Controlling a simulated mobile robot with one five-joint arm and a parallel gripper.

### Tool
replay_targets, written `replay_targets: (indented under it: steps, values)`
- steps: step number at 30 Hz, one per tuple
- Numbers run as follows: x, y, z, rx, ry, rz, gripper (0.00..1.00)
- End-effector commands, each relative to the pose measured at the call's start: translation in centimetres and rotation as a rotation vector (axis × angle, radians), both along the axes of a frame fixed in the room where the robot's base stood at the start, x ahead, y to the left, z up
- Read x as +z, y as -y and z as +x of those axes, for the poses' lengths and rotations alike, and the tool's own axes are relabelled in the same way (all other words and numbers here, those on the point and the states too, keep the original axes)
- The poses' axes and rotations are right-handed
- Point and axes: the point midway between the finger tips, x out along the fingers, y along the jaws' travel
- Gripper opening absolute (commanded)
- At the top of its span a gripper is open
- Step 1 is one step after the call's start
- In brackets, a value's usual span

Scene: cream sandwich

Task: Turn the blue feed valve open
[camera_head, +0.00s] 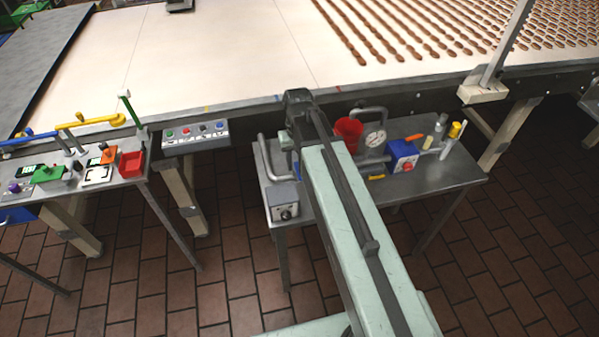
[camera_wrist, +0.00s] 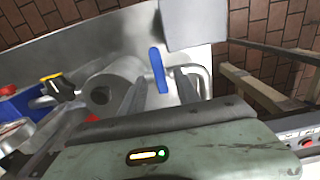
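The blue valve handle (camera_wrist: 158,70) shows as an upright blue bar in the wrist view, in front of a grey metal surface. My gripper (camera_wrist: 157,92) is open, with its two grey fingers apart on either side of the handle's line. I cannot tell whether the handle is between the fingertips or a little beyond them. No contact shows.
A grey pipe (camera_wrist: 105,88) and a blue box (camera_wrist: 38,105) lie left in the wrist view; a grey box (camera_wrist: 195,22) is above. A conveyor (camera_head: 230,50) runs behind.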

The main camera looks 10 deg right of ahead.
Motion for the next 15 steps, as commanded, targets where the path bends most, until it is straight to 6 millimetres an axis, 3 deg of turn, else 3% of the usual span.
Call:
replay_targets:
  steps: [2,10,15]
  values:
    - [-1.47,0.02,-0.01,0.0,0.0,0.0,0.38]
    - [-1.28,0.06,-0.01,-0.001,0.0,0.0,0.38]
    - [-1.28,0.09,-0.01,-0.001,0.0,0.0,0.0]
